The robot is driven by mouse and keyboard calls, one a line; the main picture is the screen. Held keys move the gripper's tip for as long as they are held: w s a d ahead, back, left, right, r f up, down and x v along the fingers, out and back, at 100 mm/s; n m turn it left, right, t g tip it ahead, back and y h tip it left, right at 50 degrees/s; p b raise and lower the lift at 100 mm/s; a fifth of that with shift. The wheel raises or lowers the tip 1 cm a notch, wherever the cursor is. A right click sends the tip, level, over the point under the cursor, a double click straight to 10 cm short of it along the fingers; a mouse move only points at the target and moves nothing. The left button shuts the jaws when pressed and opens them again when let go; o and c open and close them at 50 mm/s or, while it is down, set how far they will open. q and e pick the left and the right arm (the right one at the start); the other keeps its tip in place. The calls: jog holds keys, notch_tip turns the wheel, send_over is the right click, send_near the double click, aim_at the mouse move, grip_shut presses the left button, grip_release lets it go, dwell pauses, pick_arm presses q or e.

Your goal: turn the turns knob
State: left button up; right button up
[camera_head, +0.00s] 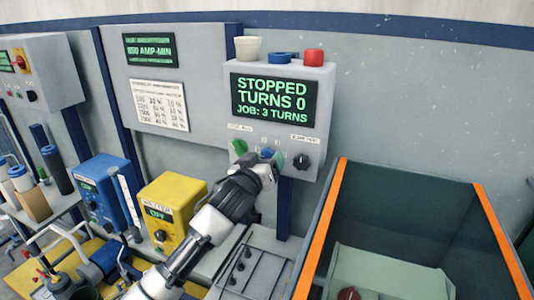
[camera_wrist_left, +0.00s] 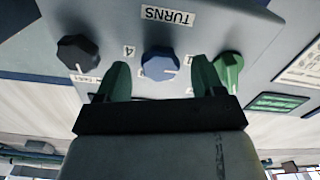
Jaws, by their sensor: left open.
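The turns knob (camera_wrist_left: 158,63) is blue and sits under an upside-down TURNS label (camera_wrist_left: 167,15) in the left wrist view. A pale mark on it points toward the lower right of that view. My left gripper (camera_wrist_left: 158,78) is open, with one green finger on each side of the knob; I cannot tell whether they touch it. In the head view my left gripper (camera_head: 268,158) covers most of the knob. The control box's display (camera_head: 268,98) reads STOPPED, TURNS 0, JOB: 3 TURNS. My right gripper is not in view.
A green knob (camera_head: 239,146) and a black knob (camera_head: 301,161) flank the turns knob closely. White, blue and red items, including a red one (camera_head: 313,57), stand on the box. An orange-edged tank (camera_head: 322,240) is at the lower right. Yellow (camera_head: 172,208) and blue units stand left.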

pick_arm(q)
jog(key=shift+x, duration=0.85)
jog(key=c, duration=0.9)
